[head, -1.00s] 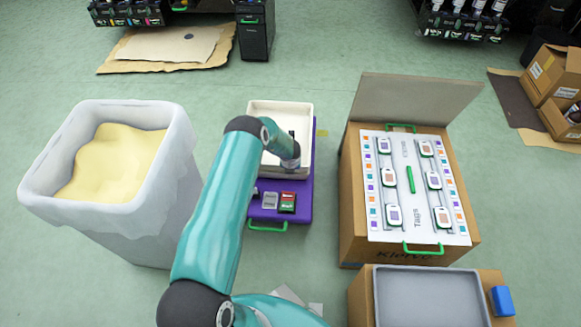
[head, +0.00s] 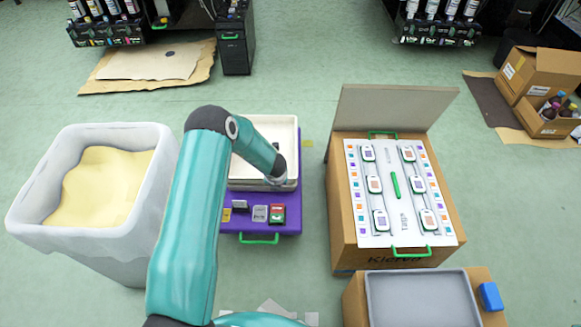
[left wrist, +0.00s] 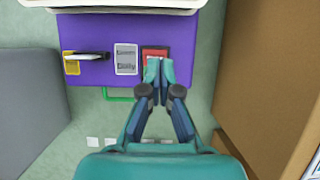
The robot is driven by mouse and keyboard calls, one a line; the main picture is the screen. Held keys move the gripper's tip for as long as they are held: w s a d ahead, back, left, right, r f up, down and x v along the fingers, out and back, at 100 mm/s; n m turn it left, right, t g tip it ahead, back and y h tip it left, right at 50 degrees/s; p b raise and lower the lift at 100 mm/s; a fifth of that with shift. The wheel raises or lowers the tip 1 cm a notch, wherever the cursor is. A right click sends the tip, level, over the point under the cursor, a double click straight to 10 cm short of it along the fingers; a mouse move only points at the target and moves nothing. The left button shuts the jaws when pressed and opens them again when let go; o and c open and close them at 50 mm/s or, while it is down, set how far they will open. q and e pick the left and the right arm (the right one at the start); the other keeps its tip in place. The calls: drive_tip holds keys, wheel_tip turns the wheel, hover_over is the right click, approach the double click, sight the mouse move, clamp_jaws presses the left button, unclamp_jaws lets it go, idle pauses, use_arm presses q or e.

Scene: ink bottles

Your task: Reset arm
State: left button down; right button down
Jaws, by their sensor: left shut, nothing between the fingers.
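My left arm reaches in from the bottom left in the head view and ends over the white tray (head: 296,128) on the purple base (head: 290,227). My left gripper (left wrist: 160,70) is shut and empty in the left wrist view. Its tips appear over the lower part of a red card (left wrist: 155,52) on the purple base; I cannot tell whether they touch it. A grey card (left wrist: 126,58) and a yellow card (left wrist: 70,66) with a dark piece (left wrist: 90,56) lie to its left. The gripper fingers are not clear in the head view. My right gripper is not in view.
A white bin (head: 30,205) of yellow material stands left. Right is a cardboard box (head: 342,215) with a panel (head: 400,200) of tags and a raised lid (head: 395,108). A grey tray (head: 420,300) and blue block (head: 490,296) are in front. Green floor is open behind.

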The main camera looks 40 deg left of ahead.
use_arm(q)
drive_tip(key=shift+d+r, duration=0.1)
drive_tip(key=shift+r, duration=0.1)
drive_tip(key=s+d+m+h, duration=0.15)
drive_tip(key=d+m, duration=0.35)
drive_tip(key=d, duration=0.6)
drive_tip(key=s+d+r+m+g+h, duration=0.1)
drive_tip(key=s+d+m+h, duration=0.1)
drive_tip(key=s+d+m, duration=0.75)
drive_tip(key=s+d+m+g+h, duration=0.1)
drive_tip(key=s+d+m+h, duration=0.15)
drive_tip(key=s+m, duration=0.75)
drive_tip(key=s+d+r+m+g+h, duration=0.1)
drive_tip(key=s+d+m, duration=0.35)
drive_tip(key=m, duration=1.15)
wheel_tip(320, 180, up, 27)
drive_tip(key=w+d+p, duration=0.1)
drive_tip(key=d+p, duration=0.1)
drive_tip(key=p, duration=2.5)
drive_tip(key=shift+m, duration=0.35)
drive_tip(key=shift+w, duration=0.1)
